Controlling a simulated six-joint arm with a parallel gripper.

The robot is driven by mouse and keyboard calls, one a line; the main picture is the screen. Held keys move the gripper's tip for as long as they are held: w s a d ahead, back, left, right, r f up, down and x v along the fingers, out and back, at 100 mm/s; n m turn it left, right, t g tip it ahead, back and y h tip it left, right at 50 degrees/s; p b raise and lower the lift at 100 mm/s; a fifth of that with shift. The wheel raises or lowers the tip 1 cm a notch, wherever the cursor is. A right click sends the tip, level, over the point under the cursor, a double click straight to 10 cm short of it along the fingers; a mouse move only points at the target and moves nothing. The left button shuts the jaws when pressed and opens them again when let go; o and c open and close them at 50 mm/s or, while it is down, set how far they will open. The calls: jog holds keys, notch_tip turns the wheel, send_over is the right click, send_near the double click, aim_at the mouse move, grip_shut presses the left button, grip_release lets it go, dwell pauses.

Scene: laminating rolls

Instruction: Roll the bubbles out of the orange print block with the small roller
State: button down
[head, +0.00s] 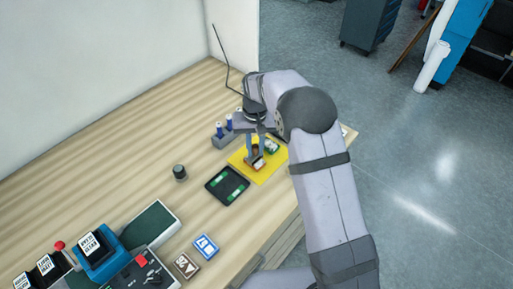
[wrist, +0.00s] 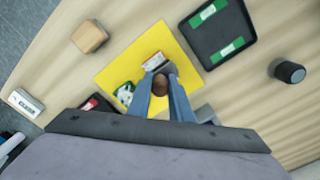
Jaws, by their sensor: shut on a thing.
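My gripper (head: 256,152) is over the yellow mat (head: 238,160), pointing down. In the wrist view my gripper (wrist: 167,88) is shut on the small roller (wrist: 160,86), whose brown handle end shows between the fingers. The roller's grey lower part is partly hidden by the fingers. The orange print block (wrist: 154,61), with a pale top and orange edge, lies on the mat just beyond the roller. The roller looks very close to it; I cannot tell whether they touch. The block also shows beside the fingertips in the head view (head: 258,164).
A green and white block (wrist: 125,93) lies on the same mat. A black tray with green strips (wrist: 209,45) is beside the mat. A dark cylinder (wrist: 288,71) and a wooden block (wrist: 90,37) stand apart. A grey rack with blue-topped items (head: 222,140) stands behind the mat.

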jog(key=shift+w+a, duration=0.1)
jog(key=shift+w+a+r, duration=0.1)
jog(key=shift+w+a, duration=0.05)
jog(key=shift+w+a+p, duration=0.1)
jog(key=shift+p, duration=0.2)
jog(key=shift+w+a, duration=0.3)
jog(key=shift+w+p, duration=0.1)
jog(key=shift+p, duration=0.2)
jog(key=shift+w+a, duration=0.2)
jog(key=shift+a, duration=0.1)
jog(key=shift+s+d, duration=0.1)
jog(key=shift+d, duration=0.05)
